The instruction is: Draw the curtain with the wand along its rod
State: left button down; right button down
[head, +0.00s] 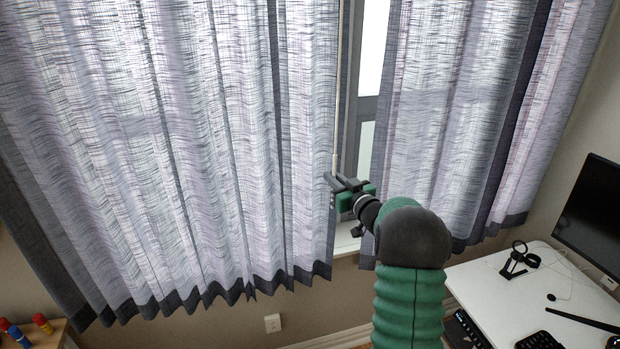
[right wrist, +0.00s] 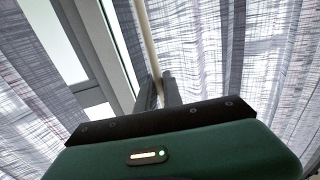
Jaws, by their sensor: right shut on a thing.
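The left curtain panel (head: 200,140) and the right curtain panel (head: 440,110) hang in front of the window. A narrow gap between them shows the window frame (head: 364,120). The pale thin wand (head: 340,80) hangs at the inner edge of the left panel. My right gripper (head: 335,180) is shut on the wand's lower part; in the right wrist view the wand (right wrist: 148,40) runs up from between the two dark fingers (right wrist: 162,90). The rod is out of view above. My left gripper is not in view.
A white desk (head: 490,290) stands at the lower right with a monitor (head: 595,215), a small black stand (head: 515,260) and keyboards. A wooden surface with colored pegs (head: 42,323) is at the lower left. A wall outlet (head: 272,323) sits below the curtain.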

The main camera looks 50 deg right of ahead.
jog(key=s+d, duration=0.2)
jog(key=d, duration=0.1)
jog(key=s+d+p, duration=0.1)
jog(key=s+d, duration=0.1)
jog(key=d, duration=0.1)
jog(key=s+d+p, duration=0.1)
jog(key=s+d, duration=0.2)
jog(key=d, duration=0.1)
jog(key=shift+r, duration=0.25)
jog(key=shift+w+r, duration=0.1)
jog(key=shift+w, duration=0.05)
jog(key=c, duration=1.5)
grip_release()
jog(key=shift+d, duration=0.15)
jog(key=shift+s, duration=0.2)
jog(key=shift+w+f, duration=0.1)
jog(key=shift+f, duration=0.15)
